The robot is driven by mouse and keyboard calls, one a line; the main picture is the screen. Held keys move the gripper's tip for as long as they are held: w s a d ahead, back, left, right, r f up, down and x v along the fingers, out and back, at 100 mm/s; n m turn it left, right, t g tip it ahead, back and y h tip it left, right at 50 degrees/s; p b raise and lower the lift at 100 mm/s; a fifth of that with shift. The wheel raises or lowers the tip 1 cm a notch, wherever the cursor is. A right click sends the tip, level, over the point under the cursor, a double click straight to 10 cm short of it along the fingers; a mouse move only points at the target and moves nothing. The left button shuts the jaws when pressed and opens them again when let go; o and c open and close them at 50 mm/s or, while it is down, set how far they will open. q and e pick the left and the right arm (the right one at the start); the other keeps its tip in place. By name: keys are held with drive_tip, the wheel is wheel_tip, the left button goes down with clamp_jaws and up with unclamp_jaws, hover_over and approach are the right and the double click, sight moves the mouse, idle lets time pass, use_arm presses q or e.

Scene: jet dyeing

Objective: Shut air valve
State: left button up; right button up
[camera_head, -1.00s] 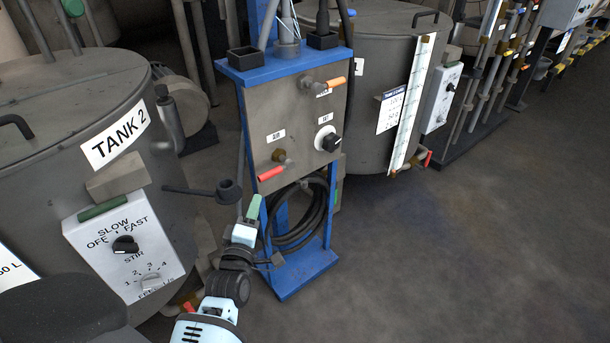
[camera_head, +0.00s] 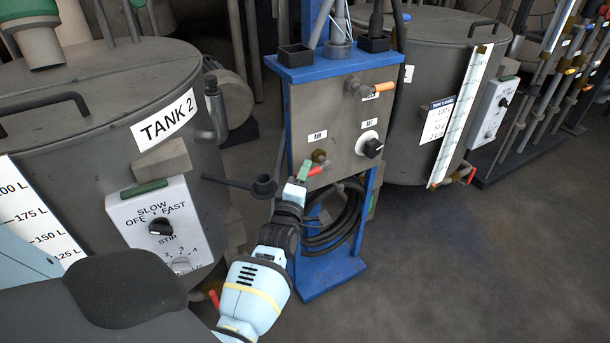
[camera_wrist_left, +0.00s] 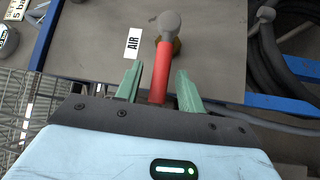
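The air valve has a red lever handle (camera_wrist_left: 161,74) and a brass body below the AIR label (camera_wrist_left: 133,43) on the grey panel. In the left wrist view the lever lies between the two green fingers of my left gripper (camera_wrist_left: 158,85), which stand apart with a gap on each side. In the head view my left gripper (camera_head: 301,172) is at the panel's lower left, and the red lever (camera_head: 316,170) shows just beside it, partly hidden. The valve's brass body (camera_head: 319,156) is just above. My right gripper is not in view.
The blue stand (camera_head: 330,268) carries the panel, with a coiled black hose (camera_head: 345,215) beneath. Tank 2 (camera_head: 95,115) stands close on the left. Open floor (camera_head: 480,260) lies right.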

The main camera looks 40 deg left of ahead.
use_arm(q)
drive_tip(key=shift+w+a, duration=0.1)
drive_tip(key=shift+w, duration=0.2)
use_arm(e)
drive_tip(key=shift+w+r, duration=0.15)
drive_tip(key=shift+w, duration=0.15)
use_arm(q)
clamp_jaws()
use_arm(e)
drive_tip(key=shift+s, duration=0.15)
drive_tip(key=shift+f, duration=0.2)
